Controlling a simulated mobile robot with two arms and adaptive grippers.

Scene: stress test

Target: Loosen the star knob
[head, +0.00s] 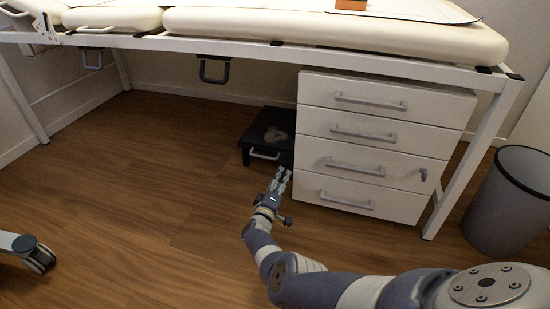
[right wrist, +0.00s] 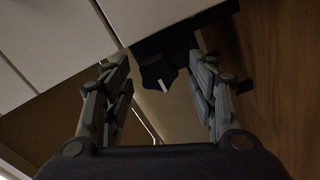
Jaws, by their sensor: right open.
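The star knob (right wrist: 158,76) shows in the right wrist view as a dark, lobed knob with a small white mark on it. It sits at the edge of a dark body (right wrist: 185,38), between and beyond my fingertips. My right gripper (right wrist: 161,75) is open, with one finger on each side of the knob, and neither finger visibly touches it. In the head view my right gripper (head: 281,178) reaches down in front of a low black step (head: 250,135) beside the drawer cabinet. I cannot make out the knob there. My left gripper is not in view.
The white drawer cabinet (head: 385,130) stands close to the right of my gripper, under the padded table (head: 340,30). A table leg (head: 468,165) and a grey bin (head: 512,200) are farther right. The wood floor (head: 150,190) to the left is mostly clear.

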